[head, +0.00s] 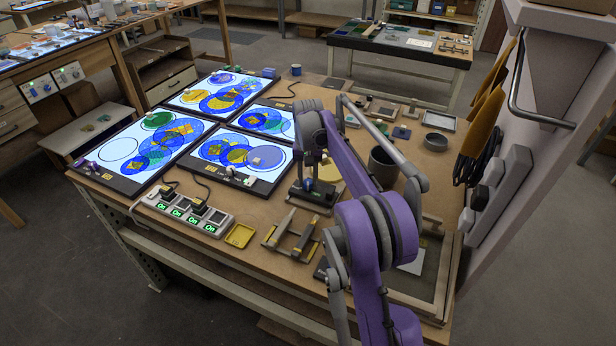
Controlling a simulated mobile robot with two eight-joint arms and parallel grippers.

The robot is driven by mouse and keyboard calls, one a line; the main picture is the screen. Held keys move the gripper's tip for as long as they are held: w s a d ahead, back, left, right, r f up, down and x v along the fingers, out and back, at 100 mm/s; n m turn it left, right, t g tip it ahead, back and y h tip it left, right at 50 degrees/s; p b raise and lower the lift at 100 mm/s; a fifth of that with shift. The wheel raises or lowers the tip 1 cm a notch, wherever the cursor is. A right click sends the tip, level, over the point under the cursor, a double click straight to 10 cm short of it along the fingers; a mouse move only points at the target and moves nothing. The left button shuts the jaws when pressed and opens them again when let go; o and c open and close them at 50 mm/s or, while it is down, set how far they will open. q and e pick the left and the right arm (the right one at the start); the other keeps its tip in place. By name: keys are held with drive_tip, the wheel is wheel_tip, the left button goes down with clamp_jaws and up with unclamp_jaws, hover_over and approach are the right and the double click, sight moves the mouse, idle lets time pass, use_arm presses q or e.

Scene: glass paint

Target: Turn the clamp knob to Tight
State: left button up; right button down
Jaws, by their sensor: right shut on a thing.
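My right arm, purple and grey, reaches in from the bottom right. Its gripper (309,177) points down at a small dark fixture (319,198) on the workbench, just right of the front light panel. The gripper is shut on what looks like the clamp knob on top of this fixture. The fingers and wrist mostly cover the knob, and a small blue spot shows at the fingertips. Its setting cannot be read from here. My left gripper is not in view.
Several lit panels (122,187) with coloured glass circles fill the bench's left side. A power strip (187,213) and a yellow tray (239,236) lie near the front edge. A wooden-barred frame (273,236) lies before the fixture. A dark pot (383,165) stands behind my arm.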

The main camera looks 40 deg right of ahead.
sight(307, 182)
drive_tip(key=n, duration=0.3)
drive_tip(key=shift+n, duration=0.3)
drive_tip(key=shift+n+p, duration=0.35)
drive_tip(key=shift+n, duration=1.35)
drive_tip(key=c, duration=0.5)
unclamp_jaws()
drive_tip(key=shift+a, duration=0.1)
drive_tip(key=shift+r, duration=0.1)
wheel_tip(307, 182, up, 11)
drive_tip(key=shift+f+p, duration=0.15)
drive_tip(key=shift+p, duration=0.3)
drive_tip(key=shift+a, duration=0.1)
